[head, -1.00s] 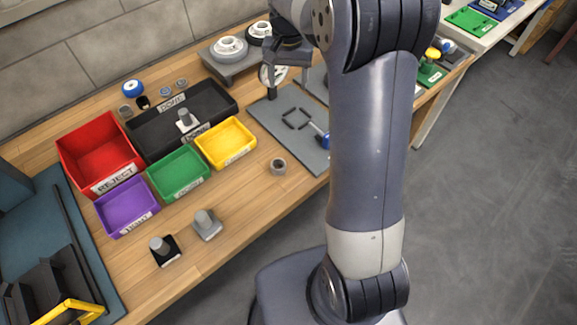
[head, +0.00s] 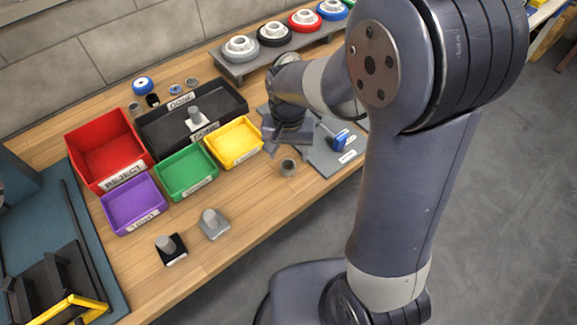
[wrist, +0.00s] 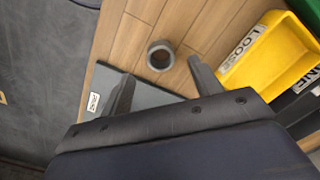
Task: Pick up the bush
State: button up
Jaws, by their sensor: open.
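The bush (head: 288,167) is a short grey hollow ring standing on the bare wood of the bench, right of the yellow bin and by the grey mat. It also shows in the wrist view (wrist: 160,55), its dark hole facing up. My gripper (head: 287,147) is just behind the bush in the head view, pointing down. In the wrist view the jaws of my gripper (wrist: 161,76) are apart and empty, and the bush lies beyond the gap between the fingertips, not touching either one.
The yellow bin (head: 236,146) stands close to my gripper's left. The grey mat (head: 322,160) with a blue-handled tool (head: 340,140) is on its right. Green (head: 187,171), purple (head: 135,205) and red (head: 106,150) bins stand farther left. Two posts on bases stand near the front edge.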

aim_at(288, 162)
jog(key=shift+f, duration=2.35)
jog(key=shift+c, duration=0.5)
